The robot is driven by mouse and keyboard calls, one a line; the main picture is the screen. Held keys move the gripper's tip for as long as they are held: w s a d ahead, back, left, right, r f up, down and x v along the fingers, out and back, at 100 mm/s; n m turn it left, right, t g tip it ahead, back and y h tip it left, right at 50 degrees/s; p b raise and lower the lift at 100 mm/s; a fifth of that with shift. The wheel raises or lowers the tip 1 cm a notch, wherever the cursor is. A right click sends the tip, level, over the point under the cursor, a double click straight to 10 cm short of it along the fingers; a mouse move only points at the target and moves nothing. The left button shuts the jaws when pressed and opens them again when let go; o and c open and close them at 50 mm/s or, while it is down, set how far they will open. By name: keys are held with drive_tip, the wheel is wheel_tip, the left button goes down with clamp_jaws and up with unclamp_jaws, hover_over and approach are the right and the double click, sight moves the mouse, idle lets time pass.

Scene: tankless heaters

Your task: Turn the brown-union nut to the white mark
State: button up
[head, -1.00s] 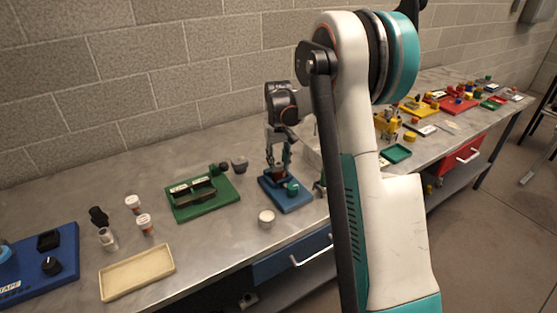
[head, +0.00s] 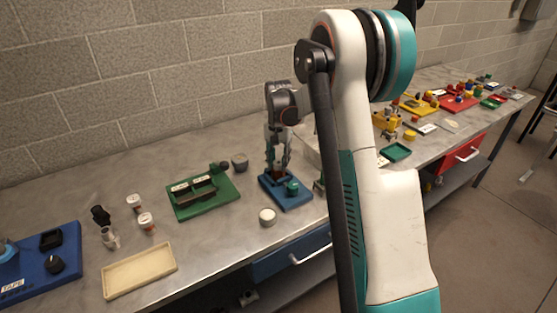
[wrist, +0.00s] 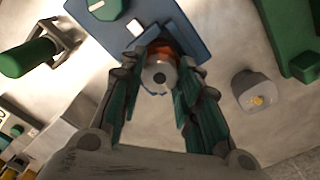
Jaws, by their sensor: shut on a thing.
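The blue board (head: 293,201) lies on the bench under my gripper (head: 278,168). A brown union nut (head: 277,176) shows between the fingertips at the board's back left. In the wrist view my gripper (wrist: 158,88) has its teal fingers closed in from both sides around the union. The union's grey round end (wrist: 158,76) faces the camera; the fingers hide most of the nut. A white mark (wrist: 134,27) shows on the blue board beside the union. A green knob (wrist: 103,8) sits on the same board. I cannot tell whether the nut lines up with the mark.
A green board (head: 204,198) with a dark holder lies left of the blue one. A grey cup (head: 240,161) stands behind, and a white round cap (head: 267,216) in front. Small bottles and a cream tray (head: 140,270) are further left. Bare bench lies between.

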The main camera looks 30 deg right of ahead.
sight(278, 163)
idle(0.5)
drive_tip(key=o, duration=1.1)
drive_tip(key=shift+c, duration=0.2)
wheel_tip(278, 163, up, 12)
